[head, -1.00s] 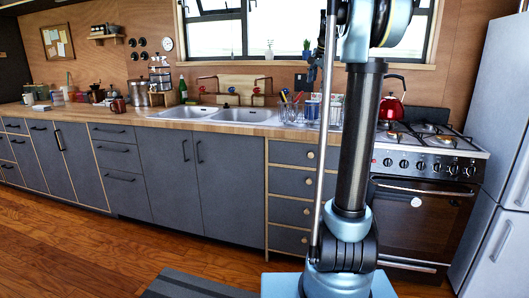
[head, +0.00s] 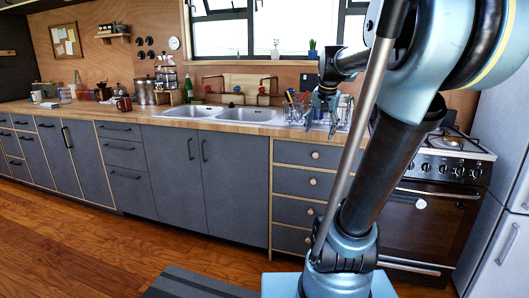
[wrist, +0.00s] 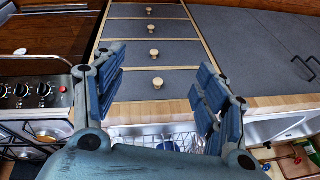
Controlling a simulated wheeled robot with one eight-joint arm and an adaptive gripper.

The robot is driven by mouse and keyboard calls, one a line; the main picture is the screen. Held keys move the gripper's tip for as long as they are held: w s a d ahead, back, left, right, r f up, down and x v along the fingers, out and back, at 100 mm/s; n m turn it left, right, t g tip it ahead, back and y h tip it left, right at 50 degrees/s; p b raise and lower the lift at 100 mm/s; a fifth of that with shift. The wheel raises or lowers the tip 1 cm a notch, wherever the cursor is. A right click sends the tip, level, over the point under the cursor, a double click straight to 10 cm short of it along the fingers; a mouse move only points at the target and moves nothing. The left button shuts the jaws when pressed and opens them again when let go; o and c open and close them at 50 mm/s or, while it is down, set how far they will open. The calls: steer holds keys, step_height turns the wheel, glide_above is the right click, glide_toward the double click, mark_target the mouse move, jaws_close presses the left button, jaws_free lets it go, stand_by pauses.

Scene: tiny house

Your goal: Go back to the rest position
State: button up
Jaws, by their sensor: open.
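My gripper (head: 322,122) hangs in front of the window wall, by the dish rack (head: 343,124) at the right end of the sink. In the wrist view my gripper (wrist: 160,62) has its two blue fingers spread wide with nothing between them. The wire dish rack (wrist: 180,130) shows beyond and between the fingers there. My arm is bent, with its dark lower link tilted to the right and the blue upper part high at the right.
A wooden counter (head: 255,124) with a double sink (head: 240,113) runs along the wall. A stove (head: 435,205) and a fridge (head: 508,200) stand at the right. Pots and mugs sit on the left counter. The wooden floor (head: 60,240) at the left is clear.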

steer(key=s+a+f+n+g, duration=0.1)
steer(key=s+f+n, duration=0.4)
steer(key=s+f, duration=1.8)
steer(key=shift+a+n+g, duration=0.25)
steer(key=shift+n+g, duration=0.15)
